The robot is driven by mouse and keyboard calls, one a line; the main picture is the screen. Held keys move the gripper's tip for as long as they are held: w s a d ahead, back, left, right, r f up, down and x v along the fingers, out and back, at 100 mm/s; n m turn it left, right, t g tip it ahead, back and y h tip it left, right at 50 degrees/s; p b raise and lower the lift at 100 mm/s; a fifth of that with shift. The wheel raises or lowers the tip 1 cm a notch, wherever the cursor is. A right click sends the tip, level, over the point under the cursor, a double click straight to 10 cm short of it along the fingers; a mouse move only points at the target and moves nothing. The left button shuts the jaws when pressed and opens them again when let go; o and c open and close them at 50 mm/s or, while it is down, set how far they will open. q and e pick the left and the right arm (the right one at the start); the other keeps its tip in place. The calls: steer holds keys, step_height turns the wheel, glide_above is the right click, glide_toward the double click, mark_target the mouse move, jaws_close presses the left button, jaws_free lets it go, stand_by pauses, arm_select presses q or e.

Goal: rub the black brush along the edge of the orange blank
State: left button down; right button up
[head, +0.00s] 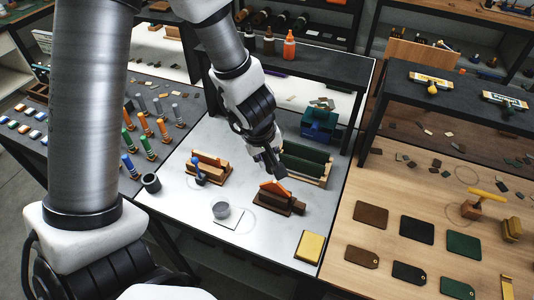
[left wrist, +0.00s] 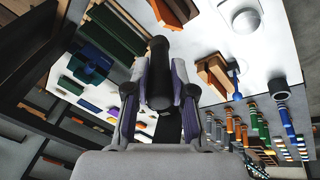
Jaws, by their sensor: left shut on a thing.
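The orange blank (head: 275,188) stands on edge in a brown wooden holder (head: 282,203) on the light work table. It also shows at the top of the left wrist view (left wrist: 182,10). My left gripper (head: 268,158) hangs just above and behind the blank in the head view. It is shut on the black brush, whose dark round handle (left wrist: 158,75) stands between the fingers in the left wrist view. The brush's working end cannot be made out, and the brush looks apart from the blank. My right gripper is not in view.
A grey bowl (head: 221,210) stands on a white card left of the holder. A wooden holder with a blue-handled tool (head: 200,176) lies behind it. A rack of green sheets (head: 305,160) stands close behind the gripper. A yellow block (head: 310,247) lies at front right.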

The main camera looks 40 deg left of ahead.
mark_target(267, 163)
arm_select(q)
step_height(267, 163, down, 3)
steer(key=shift+r+b, duration=0.1)
steer(key=shift+b, duration=0.8)
steer(key=shift+w+r, duration=0.1)
steer(key=shift+s+f, duration=0.2)
steer(key=shift+f+b, duration=0.55)
